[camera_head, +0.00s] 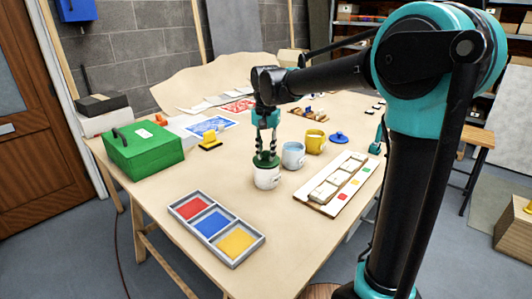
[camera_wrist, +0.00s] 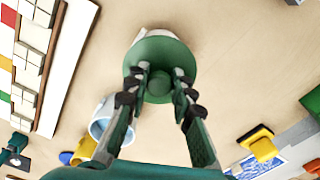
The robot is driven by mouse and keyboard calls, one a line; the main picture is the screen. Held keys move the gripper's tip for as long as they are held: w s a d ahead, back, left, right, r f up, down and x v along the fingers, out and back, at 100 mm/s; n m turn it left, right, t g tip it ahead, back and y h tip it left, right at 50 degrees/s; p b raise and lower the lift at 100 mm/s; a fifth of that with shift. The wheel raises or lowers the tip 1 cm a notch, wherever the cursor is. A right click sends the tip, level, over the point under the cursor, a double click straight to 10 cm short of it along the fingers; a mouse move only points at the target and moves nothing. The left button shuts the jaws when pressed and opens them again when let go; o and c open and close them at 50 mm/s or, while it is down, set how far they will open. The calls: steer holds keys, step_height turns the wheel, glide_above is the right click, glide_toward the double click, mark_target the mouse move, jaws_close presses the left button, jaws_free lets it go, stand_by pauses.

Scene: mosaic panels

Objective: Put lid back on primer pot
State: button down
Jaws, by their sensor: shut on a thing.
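A round green lid (camera_head: 266,160) with a knob is between the fingers of my gripper (camera_head: 266,148). In the wrist view, the fingers of my gripper (camera_wrist: 160,78) are shut on the knob of the lid (camera_wrist: 158,52). A white pot (camera_head: 266,179) with a label stands upright directly below the lid. In the wrist view only a sliver of the white pot (camera_wrist: 152,32) shows past the lid's edge. The lid covers the pot's mouth from above; I cannot tell whether it touches the rim.
A light-blue pot (camera_head: 293,158) stands close to the right, with a yellow pot (camera_head: 316,142) and a blue lid (camera_head: 338,138) beyond. A tray of red, blue and yellow (camera_head: 239,252) lies in front. A green box (camera_head: 143,152) is left. A board with tiles (camera_head: 355,166) lies right.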

stand_by(0.3)
steer(key=c, duration=1.2)
jaws_free()
steer(key=shift+o, duration=0.4)
steer(key=o, duration=0.4)
steer(key=shift+r, duration=0.1)
steer(key=shift+r, duration=3.4)
steer(key=shift+c, duration=0.3)
jaws_close()
